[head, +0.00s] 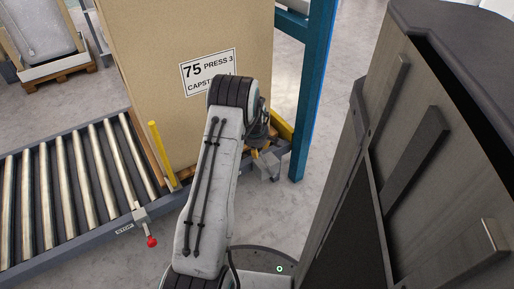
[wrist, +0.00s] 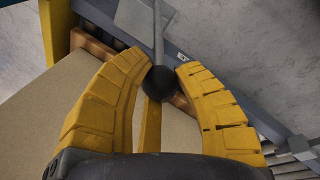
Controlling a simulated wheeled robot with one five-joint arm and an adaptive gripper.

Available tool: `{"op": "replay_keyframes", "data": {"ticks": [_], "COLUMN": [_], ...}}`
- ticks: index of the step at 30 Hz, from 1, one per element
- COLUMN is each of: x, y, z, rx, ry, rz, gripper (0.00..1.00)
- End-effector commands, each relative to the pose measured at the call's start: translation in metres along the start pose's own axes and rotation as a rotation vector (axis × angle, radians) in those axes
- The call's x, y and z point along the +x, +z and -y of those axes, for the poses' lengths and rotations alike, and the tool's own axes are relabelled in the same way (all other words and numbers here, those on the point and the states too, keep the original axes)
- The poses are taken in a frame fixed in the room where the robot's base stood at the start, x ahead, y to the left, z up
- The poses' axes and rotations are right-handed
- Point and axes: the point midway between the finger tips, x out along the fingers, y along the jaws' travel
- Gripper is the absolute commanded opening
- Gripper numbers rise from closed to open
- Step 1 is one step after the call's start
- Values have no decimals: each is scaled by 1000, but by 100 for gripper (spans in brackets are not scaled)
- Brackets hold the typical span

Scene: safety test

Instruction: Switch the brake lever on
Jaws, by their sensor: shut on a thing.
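The brake lever shows in the wrist view as a thin grey rod (wrist: 158,35) ending in a dark round knob (wrist: 159,84). My gripper (wrist: 162,70) has its two yellow ridged fingers closed around the knob, one on each side. In the head view my gripper (head: 259,153) is partly hidden behind my arm, at the right end of the conveyor frame by the big box. A small grey bracket (head: 267,168) shows beside it. The knob cannot be made out in the head view.
A roller conveyor (head: 75,190) carries a large cardboard box (head: 150,60) on a pallet. A separate red-knobbed lever (head: 151,241) stands by a STOP label. A yellow post (head: 161,153) and a blue upright (head: 312,100) flank the box.

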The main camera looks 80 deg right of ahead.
Motion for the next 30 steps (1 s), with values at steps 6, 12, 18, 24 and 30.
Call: {"op": "replay_keyframes", "data": {"ticks": [6, 12, 18, 24, 30], "x": [3, 3, 3, 2, 0], "y": [2, 1, 1, 0, 0], "z": [6, 7, 5, 3, 2], "rx": [3, 2, 1, 1, 0], "ry": [-18, -18, -14, -8, -4], "rz": [1, 1, 1, 0, 0], "gripper": [0, 0, 43, 56, 56]}}
